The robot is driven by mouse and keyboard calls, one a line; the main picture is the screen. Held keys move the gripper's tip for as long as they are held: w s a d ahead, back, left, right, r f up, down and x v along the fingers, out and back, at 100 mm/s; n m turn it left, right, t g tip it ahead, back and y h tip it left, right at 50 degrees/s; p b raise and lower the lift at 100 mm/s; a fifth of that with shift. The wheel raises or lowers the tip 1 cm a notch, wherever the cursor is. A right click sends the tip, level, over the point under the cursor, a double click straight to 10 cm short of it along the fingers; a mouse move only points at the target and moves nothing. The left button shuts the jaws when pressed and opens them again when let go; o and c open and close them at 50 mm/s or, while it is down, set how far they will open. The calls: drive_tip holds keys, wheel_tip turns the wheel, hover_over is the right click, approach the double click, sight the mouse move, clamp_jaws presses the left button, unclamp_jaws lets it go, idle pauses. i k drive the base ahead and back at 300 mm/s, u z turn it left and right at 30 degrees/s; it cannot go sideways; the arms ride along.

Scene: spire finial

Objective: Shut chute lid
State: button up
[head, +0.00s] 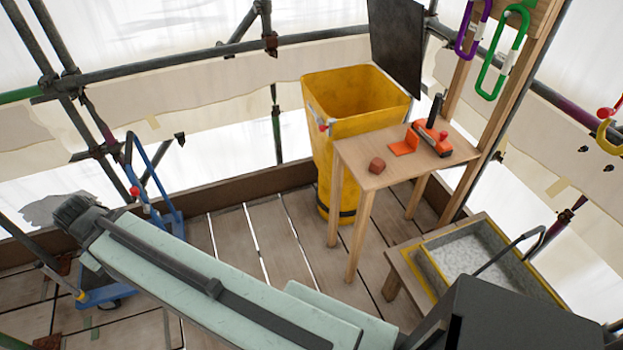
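The yellow chute (357,125) stands at the back centre, with a wide open mouth at its top. Its lid appears to be the dark flat panel (396,45), which stands raised at the back right of the mouth, so the mouth is uncovered. My pale green arm reaches from the lower right to the left. Its dark ridged end (78,212) is at the left, far from the chute and lid. Separate fingertips cannot be made out there.
A grey-filled tray (470,252) is at the lower right. A blue hand truck (160,200) stands left. Plank floor (262,235) left of the chute is clear.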

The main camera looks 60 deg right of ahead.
sight(396, 27)
drive_tip(key=u, duration=1.15)
drive_tip(key=i, duration=1.55)
drive_tip(key=z, duration=3.95)
drive_tip(key=i, duration=1.7)
drive_tip(key=z, duration=0.1)
drive_tip(key=k, duration=0.45)
